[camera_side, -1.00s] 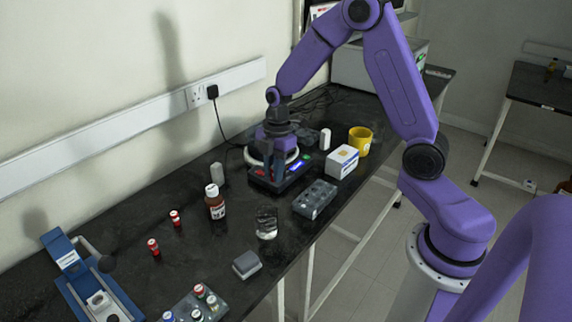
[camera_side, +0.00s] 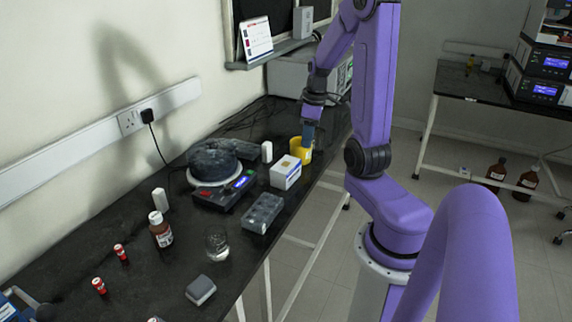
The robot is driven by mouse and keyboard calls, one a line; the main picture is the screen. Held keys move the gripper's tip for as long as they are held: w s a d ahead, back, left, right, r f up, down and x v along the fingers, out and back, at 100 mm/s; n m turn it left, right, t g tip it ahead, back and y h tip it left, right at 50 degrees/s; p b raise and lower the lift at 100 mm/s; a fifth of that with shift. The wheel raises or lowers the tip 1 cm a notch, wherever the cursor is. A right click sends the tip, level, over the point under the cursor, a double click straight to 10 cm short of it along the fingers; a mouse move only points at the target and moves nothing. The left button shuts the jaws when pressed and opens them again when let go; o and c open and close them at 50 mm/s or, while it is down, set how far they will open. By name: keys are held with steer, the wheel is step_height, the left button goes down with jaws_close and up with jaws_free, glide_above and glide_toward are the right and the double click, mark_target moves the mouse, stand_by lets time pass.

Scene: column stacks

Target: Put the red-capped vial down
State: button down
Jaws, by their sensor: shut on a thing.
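Two small red-capped vials stand upright on the black bench at the lower left, one farther back (camera_side: 121,253) and one nearer (camera_side: 99,287). Both are well apart from my gripper (camera_side: 308,143). My gripper points down at the yellow mug (camera_side: 303,153) at the far end of the bench, with its fingers at the mug's rim. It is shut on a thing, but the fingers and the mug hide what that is. I cannot tell whether the fingertips are inside the mug or just behind it.
A white box (camera_side: 285,173) stands close in front of the mug. A device with a lit display (camera_side: 225,193) carries a dark round piece (camera_side: 212,158). A grey block with wells (camera_side: 262,213), a brown bottle (camera_side: 160,232), a glass beaker (camera_side: 216,245) and a grey block (camera_side: 201,290) stand nearer.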

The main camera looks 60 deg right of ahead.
steer(key=shift+s+d, duration=0.1)
steer(key=shift+d, duration=0.1)
steer(key=w+d+f, duration=0.2)
steer(key=w+f, duration=0.1)
steer(key=w+d+f, duration=0.6)
steer(key=shift+w+d, duration=0.2)
steer(key=shift+w, duration=0.15)
steer(key=shift+w+d+f, duration=0.2)
steer(key=shift+f, duration=0.1)
steer(key=shift+w+f, duration=0.15)
steer(key=shift+f, duration=1.5)
steer(key=shift+f, duration=0.1)
steer(key=c, duration=1)
jaws_free()
